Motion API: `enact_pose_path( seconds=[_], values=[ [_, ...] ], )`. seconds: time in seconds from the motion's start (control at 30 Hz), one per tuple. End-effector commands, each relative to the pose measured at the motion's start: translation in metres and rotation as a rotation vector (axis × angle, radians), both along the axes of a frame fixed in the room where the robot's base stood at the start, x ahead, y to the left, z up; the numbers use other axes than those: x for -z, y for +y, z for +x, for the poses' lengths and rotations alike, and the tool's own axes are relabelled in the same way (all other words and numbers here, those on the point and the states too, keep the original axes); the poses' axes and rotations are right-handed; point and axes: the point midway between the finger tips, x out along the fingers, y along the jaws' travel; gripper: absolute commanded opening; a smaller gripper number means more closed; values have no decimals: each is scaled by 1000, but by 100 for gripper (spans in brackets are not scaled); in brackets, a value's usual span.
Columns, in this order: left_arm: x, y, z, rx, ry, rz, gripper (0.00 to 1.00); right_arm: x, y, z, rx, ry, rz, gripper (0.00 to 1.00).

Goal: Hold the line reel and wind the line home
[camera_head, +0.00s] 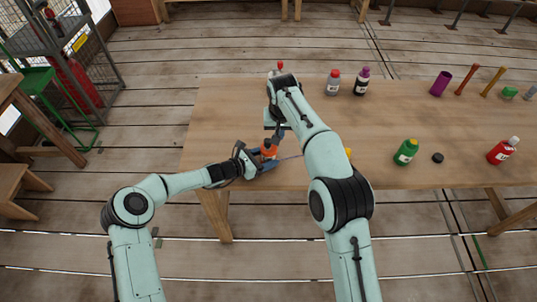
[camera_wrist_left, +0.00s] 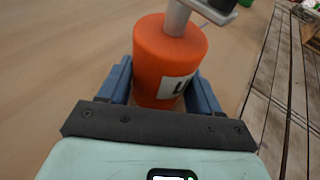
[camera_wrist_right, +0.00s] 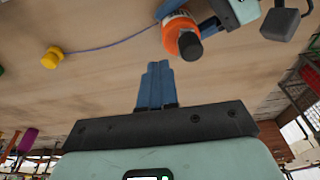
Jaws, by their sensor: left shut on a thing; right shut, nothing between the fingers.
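The orange line reel (camera_head: 269,151) stands near the table's front edge, with a white label and a grey crank arm (camera_wrist_left: 177,18) on top. My left gripper (camera_head: 266,161) is shut around the reel's body; in the left wrist view the reel (camera_wrist_left: 168,60) sits between its blue fingers. The crank's black knob (camera_wrist_right: 188,47) shows in the right wrist view. A thin blue line (camera_wrist_right: 110,45) runs from the reel to a yellow piece (camera_wrist_right: 52,57) on the table. My right gripper (camera_wrist_right: 155,85) is shut and empty, beside the reel and apart from the knob in that view.
On the wooden table (camera_head: 230,108), a red-capped bottle (camera_head: 333,83) and a purple-capped bottle (camera_head: 362,82) stand at the back. A green bottle (camera_head: 406,152), a black cap (camera_head: 437,157) and a red bottle (camera_head: 502,151) are to the right.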

Motion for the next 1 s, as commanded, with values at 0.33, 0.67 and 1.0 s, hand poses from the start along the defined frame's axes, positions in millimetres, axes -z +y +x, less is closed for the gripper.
enact_pose_path(
  seconds=[0.33, 0.67, 1.0],
  values=[
    [-1, 0, 0, 0, -1, -1, 46, 1, 0, 0, 0, 0, 0, 0],
    [-1, 0, 0, 0, -1, -1, 46, 12, 0, 0, 0, 1, 0, 0],
    [-1, 0, 0, 0, -1, -1, 46, 26, 0, 0, -1, 2, -1, 0]
  ],
)
